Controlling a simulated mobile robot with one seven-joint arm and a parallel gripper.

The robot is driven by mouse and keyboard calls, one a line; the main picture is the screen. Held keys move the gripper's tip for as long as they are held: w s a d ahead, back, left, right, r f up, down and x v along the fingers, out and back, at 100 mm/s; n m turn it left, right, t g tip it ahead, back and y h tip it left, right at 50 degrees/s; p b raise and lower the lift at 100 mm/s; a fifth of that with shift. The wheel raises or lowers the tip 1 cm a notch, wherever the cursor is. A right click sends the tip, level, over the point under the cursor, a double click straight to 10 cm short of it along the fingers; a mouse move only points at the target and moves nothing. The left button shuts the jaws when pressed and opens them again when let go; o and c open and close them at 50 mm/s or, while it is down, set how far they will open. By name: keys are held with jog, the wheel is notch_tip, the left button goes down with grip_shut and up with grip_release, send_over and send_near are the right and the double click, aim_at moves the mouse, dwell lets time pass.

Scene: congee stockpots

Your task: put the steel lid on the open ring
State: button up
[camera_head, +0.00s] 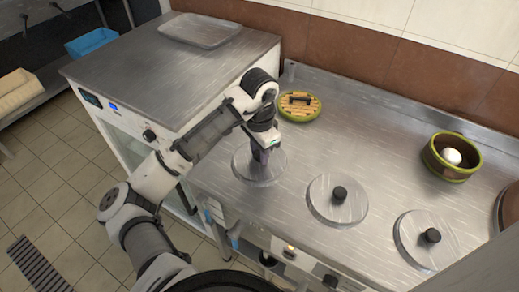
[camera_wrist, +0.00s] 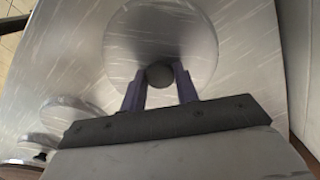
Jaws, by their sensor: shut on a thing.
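A round steel lid (camera_head: 246,172) is under my gripper (camera_head: 262,156) at the left of the steel counter. In the wrist view the lid (camera_wrist: 135,35) fills the upper middle, and my gripper (camera_wrist: 158,85) is shut on its dark round knob (camera_wrist: 160,75), one finger on each side. I cannot tell whether the lid rests on the counter or hangs just above it. A second steel lid (camera_head: 322,207) with a black knob lies to its right, and a third (camera_head: 412,246) lies further right. I cannot make out an open ring; it may be covered or hidden.
A woven lid (camera_head: 288,112) with a dark handle lies at the back left. A brown round vessel (camera_head: 509,213) is cut off at the right edge. Bare counter lies between them.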

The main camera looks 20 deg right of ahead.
jog(key=o, duration=0.7)
jog(key=shift+o, duration=0.2)
notch_tip(320, 180, up, 11)
jog(key=p, duration=1.1)
